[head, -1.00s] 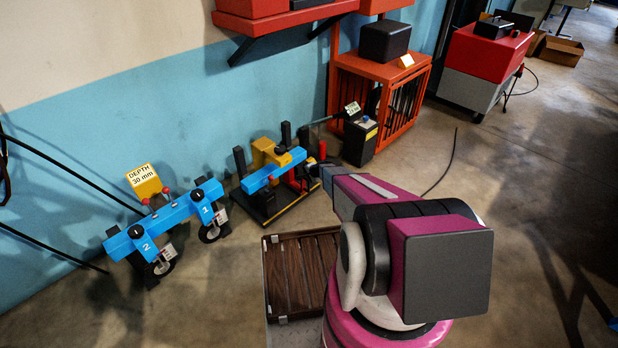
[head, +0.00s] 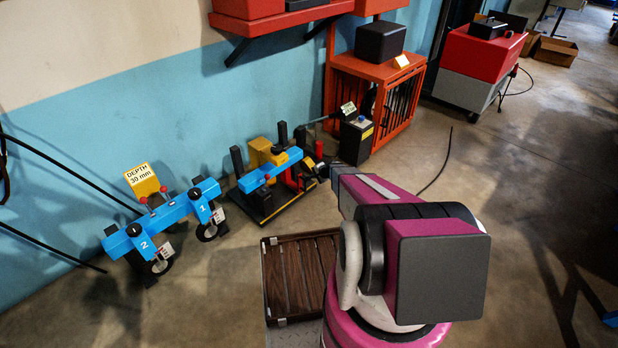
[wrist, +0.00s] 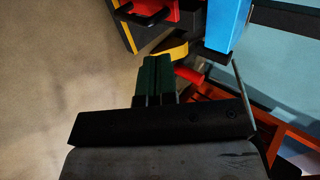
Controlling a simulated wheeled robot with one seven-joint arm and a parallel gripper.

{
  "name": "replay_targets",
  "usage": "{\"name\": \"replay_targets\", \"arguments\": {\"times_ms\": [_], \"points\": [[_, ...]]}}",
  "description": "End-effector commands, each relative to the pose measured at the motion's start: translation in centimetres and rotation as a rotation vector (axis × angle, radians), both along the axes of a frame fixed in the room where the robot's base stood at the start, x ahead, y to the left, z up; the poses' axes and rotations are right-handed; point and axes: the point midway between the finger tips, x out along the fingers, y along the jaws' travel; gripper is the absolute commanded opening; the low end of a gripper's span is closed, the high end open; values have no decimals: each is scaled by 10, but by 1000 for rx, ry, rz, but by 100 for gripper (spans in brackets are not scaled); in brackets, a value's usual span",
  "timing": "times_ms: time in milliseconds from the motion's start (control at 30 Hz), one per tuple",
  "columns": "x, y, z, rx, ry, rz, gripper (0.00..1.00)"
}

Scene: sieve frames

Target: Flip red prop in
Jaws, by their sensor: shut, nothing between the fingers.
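My gripper (wrist: 156,60) is shut and empty in the wrist view, its two dark fingers side by side. In the head view the gripper (head: 320,169) is small, at the right end of the black-based fixture (head: 262,212). A short red bar (wrist: 189,74), which looks like the red prop, lies just right of the fingertips in the wrist view; I cannot tell if they touch. A red upright piece (head: 319,149) shows near the gripper in the head view, and I cannot tell if it is the same part. A blue bar (head: 268,176) and yellow block (head: 262,153) sit on the fixture.
A blue two-station gauge (head: 165,217) with a yellow depth sign (head: 142,180) stands at left. A black box with a blue button (head: 356,140) and an orange cage (head: 397,105) stand behind the gripper. A slatted brown tray (head: 300,275) lies in front on the floor.

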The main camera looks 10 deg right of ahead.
Motion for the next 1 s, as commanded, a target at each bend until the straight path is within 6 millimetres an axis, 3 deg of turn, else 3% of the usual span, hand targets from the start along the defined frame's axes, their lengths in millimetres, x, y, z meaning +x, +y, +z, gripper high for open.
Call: {"name": "replay_targets", "arguments": {"times_ms": [200,767,867,1000], "points": [[-18,-13,20,-1,-1,0,0],[-20,-12,24,-4,0,7,0],[-32,-3,44,-27,3,55,0],[-76,24,100,-110,25,219,0]]}}
